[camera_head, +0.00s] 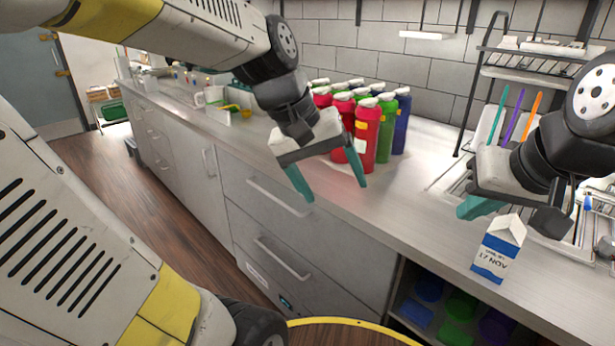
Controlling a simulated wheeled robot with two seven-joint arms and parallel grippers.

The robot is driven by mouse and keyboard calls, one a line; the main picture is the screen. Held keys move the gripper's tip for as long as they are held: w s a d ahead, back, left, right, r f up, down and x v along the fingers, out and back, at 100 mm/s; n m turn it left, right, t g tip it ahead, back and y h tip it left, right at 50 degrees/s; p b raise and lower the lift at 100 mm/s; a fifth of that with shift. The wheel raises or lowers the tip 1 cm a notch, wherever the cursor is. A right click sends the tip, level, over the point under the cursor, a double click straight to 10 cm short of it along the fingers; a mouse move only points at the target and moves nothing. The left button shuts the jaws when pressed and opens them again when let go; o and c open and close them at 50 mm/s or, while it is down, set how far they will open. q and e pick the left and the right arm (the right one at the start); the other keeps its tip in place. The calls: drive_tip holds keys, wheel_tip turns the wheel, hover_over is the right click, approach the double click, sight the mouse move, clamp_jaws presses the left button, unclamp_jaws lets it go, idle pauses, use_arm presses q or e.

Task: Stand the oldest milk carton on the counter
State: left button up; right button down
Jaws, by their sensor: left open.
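A small white and blue milk carton (498,250) stands upright on the counter (425,215), close to its front edge at the right. Its label seems to read 17 NOV. No other carton is clearly visible. My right gripper (482,207) is just above and behind the carton, apart from it as far as I can see. Only one of its teal fingers shows clearly, so its opening is unclear. My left gripper (335,191) is open and empty, its teal fingers pointing down by the counter's front edge, before the bottles.
Several red, green and blue bottles (368,135) with white caps stand in a group behind my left gripper. A wire rack (480,70) and colored straws (515,115) are at the back right. An open shelf (445,305) below holds colored items. Counter between bottles and carton is clear.

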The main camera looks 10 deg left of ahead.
use_arm(q)
drive_tip(key=s+a+m+t+y, duration=0.2)
drive_tip(key=s+a+t, duration=0.1)
drive_tip(key=a, duration=0.3)
drive_tip(key=shift+s+r, duration=0.35)
drive_tip(key=shift+r, duration=0.05)
